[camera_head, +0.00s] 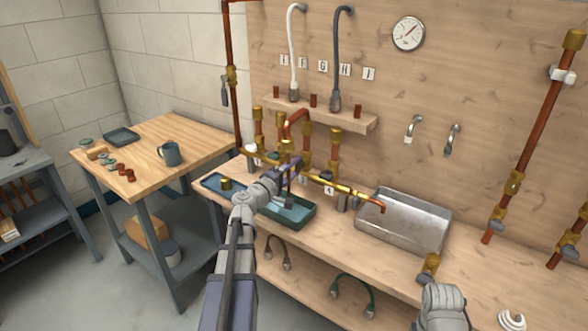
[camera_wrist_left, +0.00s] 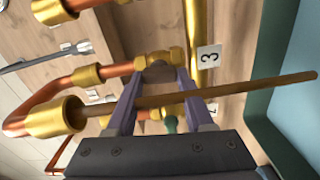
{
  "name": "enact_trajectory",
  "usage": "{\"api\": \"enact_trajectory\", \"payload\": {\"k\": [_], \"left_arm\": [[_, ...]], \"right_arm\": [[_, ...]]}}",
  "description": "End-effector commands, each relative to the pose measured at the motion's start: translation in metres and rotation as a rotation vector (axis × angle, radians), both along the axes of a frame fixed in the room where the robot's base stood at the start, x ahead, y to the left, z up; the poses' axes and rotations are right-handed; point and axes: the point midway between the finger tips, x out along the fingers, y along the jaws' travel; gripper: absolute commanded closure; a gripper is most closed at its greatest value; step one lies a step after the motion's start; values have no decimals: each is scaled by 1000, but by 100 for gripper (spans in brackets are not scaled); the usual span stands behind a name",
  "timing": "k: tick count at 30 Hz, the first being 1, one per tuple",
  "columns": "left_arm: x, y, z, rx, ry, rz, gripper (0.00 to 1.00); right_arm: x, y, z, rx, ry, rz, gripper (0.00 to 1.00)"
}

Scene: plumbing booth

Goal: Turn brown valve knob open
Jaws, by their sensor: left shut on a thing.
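My left gripper (camera_head: 291,166) is at the copper and brass pipework at the back of the bench. In the left wrist view its two purple fingers (camera_wrist_left: 160,76) are closed around a small greyish-brown knob (camera_wrist_left: 158,70) beside a brass fitting. The fingers cover much of this knob, and I cannot tell its exact turn. A thin brown rod (camera_wrist_left: 240,91) crosses the picture in front of the fingers. Of my right arm only a grey wrist part shows at the lower right of the head view; its gripper fingers do not show.
A green tray (camera_head: 300,218) lies just below my left gripper. A metal sink (camera_head: 428,246) is to its right, with a brass pipe (camera_head: 345,190) leading towards it. A label 3 (camera_wrist_left: 208,58) sits near the pipes. A wooden side table (camera_head: 200,128) stands at the left.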

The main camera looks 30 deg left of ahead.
Motion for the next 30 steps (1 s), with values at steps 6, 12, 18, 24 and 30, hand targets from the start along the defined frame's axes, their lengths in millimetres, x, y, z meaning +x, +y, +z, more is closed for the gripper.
{"api": "enact_trajectory", "payload": {"k": [6,12,18,24,30], "left_arm": [[0,0,0,2,1,1,100],[0,0,0,2,1,1,30],[0,0,0,1,0,0,18],[-4,0,0,1,0,1,18],[-34,1,0,1,1,3,18]], "right_arm": [[0,0,0,0,0,0,38],[0,0,0,0,0,0,38],[0,0,0,0,0,0,38],[0,0,0,0,0,0,38],[0,0,0,0,0,0,38]]}}
